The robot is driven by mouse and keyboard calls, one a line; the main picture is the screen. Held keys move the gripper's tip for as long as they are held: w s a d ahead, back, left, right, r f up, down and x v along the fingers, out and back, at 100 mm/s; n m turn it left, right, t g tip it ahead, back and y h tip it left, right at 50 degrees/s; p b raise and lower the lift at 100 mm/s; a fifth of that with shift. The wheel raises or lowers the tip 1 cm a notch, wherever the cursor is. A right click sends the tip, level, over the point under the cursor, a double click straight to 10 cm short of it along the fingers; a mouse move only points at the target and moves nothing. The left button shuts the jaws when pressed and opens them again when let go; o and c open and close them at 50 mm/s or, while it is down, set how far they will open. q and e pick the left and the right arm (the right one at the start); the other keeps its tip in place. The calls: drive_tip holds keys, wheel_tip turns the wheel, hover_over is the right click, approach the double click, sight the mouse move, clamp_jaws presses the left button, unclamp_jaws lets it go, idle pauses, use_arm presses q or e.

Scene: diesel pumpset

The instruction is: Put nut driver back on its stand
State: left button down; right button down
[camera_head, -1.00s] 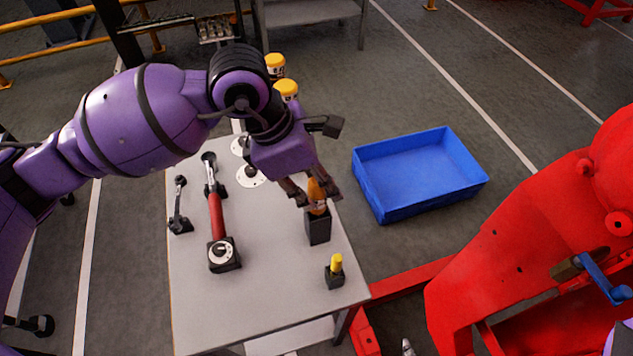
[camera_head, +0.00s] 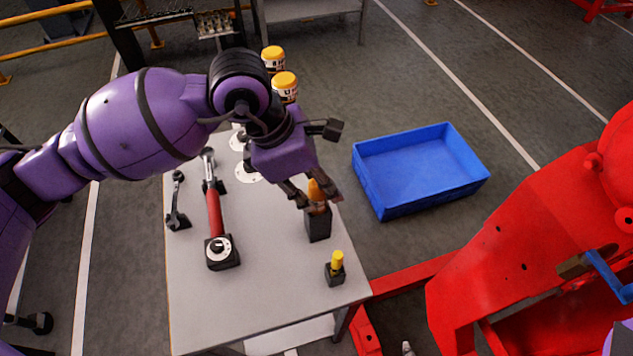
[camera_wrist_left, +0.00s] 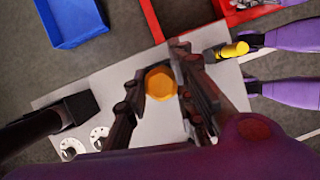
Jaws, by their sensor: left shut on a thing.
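The nut driver with an orange handle (camera_head: 316,191) stands upright at the black block stand (camera_head: 318,226) near the right edge of the table. Its shaft is hidden, so I cannot tell how deep it sits in the stand. My left gripper (camera_head: 318,200) is shut on the handle from above. In the left wrist view the round handle end (camera_wrist_left: 160,83) shows between the two dark fingers.
On the grey table (camera_head: 270,300) are a red-handled torque wrench (camera_head: 214,212), a wrench (camera_head: 176,205) and a small yellow-handled tool (camera_head: 337,262) in its holder. A blue crate (camera_head: 375,203) stands on the floor to the right. Red machinery (camera_head: 520,240) fills the right side.

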use_arm(q)
drive_tip(key=c, duration=1.4)
unclamp_jaws()
drive_tip(key=v, duration=1.2)
